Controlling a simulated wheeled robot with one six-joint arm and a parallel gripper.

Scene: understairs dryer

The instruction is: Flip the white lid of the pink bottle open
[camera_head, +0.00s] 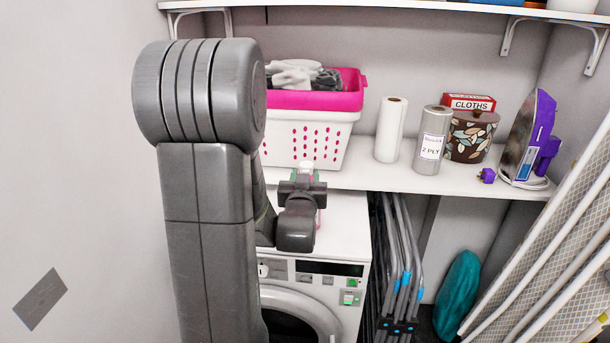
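The pink bottle (319,217) stands on top of the white dryer (345,235), mostly hidden behind my wrist and gripper. Only a thin pink strip of its body shows on the right. Its white lid (306,167) shows just above my gripper; I cannot tell whether it is open or shut. My gripper (303,180) is at the bottle's upper part, in front of it and just below the lid in the picture. Its fingers are too small and hidden to tell whether they are open, shut or touching the bottle.
A shelf (370,178) behind holds a pink-and-white laundry basket (305,140), paper rolls (391,130), a patterned pot (472,137) and a purple iron (528,140). A folded drying rack (398,260) stands right of the dryer. A wall (70,150) is on the left.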

